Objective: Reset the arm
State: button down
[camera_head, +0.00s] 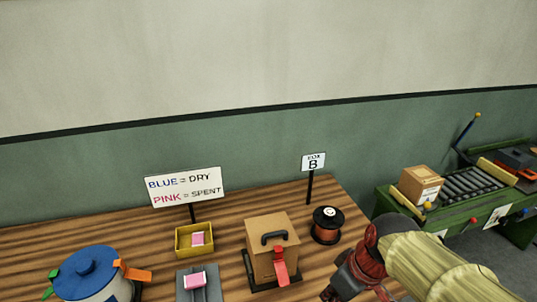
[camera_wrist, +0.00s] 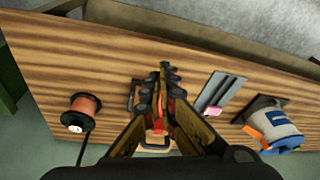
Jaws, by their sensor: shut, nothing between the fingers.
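My gripper (camera_wrist: 167,72) is shut and empty in the wrist view, with its fingers in front of a cardboard box. In the head view my arm reaches in from the lower right, and my gripper (camera_head: 348,284) is low in the picture, right of the cardboard box (camera_head: 262,242). This box has a black handle and a red flap. The fingers hide much of it in the wrist view. I cannot tell how far the fingertips are above the table.
A copper spool (camera_head: 327,225) stands behind my gripper on the wooden table (camera_head: 110,231). A yellow tray (camera_head: 181,249), a grey holder with a pink piece (camera_head: 195,280) and a blue-lidded pot (camera_head: 92,272) stand left. Signs stand behind. A green roller bench (camera_head: 470,205) is at right.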

jog(key=shift+s+d+r+m+t+h+p, duration=0.85)
jog(key=shift+s+d+r+m+t, duration=0.75)
jog(key=shift+s+d+r+m, duration=1.2)
jog(key=n+g+y+p, duration=0.45)
jog(key=n+p, duration=0.45)
jog(key=n, duration=1.1)
send_near(279, 281)
jog(key=shift+h, duration=0.5)
jog(key=shift+a+b+x, duration=0.2)
jog(key=shift+b+x, duration=0.2)
jog(key=shift+x, duration=1.2)
jog(key=shift+a+b+x, duration=0.25)
jog(key=shift+b+x, duration=0.1)
jog(key=shift+x, duration=1.25)
jog(key=shift+r, duration=0.15)
